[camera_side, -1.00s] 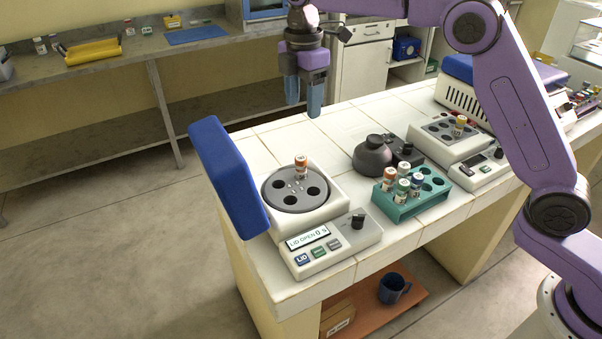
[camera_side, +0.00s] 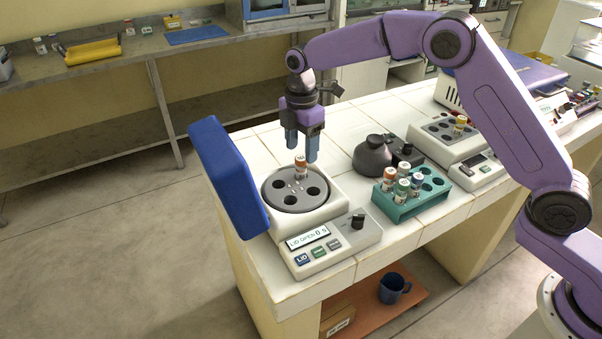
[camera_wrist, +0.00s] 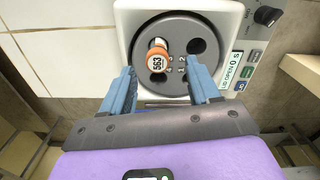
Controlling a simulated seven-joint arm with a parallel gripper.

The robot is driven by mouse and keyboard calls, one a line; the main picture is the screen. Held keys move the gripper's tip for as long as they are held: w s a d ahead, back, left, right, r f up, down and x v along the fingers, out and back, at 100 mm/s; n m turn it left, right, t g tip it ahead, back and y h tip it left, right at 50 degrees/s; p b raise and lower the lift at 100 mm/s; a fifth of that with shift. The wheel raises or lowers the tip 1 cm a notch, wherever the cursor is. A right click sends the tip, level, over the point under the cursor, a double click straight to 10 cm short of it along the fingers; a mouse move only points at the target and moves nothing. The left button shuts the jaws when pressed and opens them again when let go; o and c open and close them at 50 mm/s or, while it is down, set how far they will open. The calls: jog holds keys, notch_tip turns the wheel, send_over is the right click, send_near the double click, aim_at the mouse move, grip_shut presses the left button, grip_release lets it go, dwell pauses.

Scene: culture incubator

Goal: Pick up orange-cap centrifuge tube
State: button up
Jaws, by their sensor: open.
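The orange-cap tube (camera_side: 301,165) stands upright in a hole of the grey centrifuge rotor (camera_side: 283,197). In the wrist view its orange cap (camera_wrist: 157,60) has a white top marked 563. My gripper (camera_side: 302,156) is open, its two blue fingers pointing down just above the tube. In the wrist view the fingers (camera_wrist: 161,76) lie to either side of the tube, which is nearer the left one. Nothing is between the fingertips that I can see gripped. The centrifuge (camera_side: 330,249) has its blue lid (camera_side: 228,177) raised, and its display reads LID OPEN.
A teal rack (camera_side: 405,206) with several capped tubes, one orange-capped, stands to the right. A dark round device (camera_side: 372,158) sits behind it. A grey block device (camera_side: 447,137) holds a yellow-capped tube. The raised lid stands close left of my gripper.

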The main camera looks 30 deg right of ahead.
aim_at(301, 157)
jog(key=shift+w+d+f, duration=0.1)
jog(key=shift+w+f, duration=0.05)
jog(key=shift+f, duration=2.55)
jog(key=c, duration=1.1)
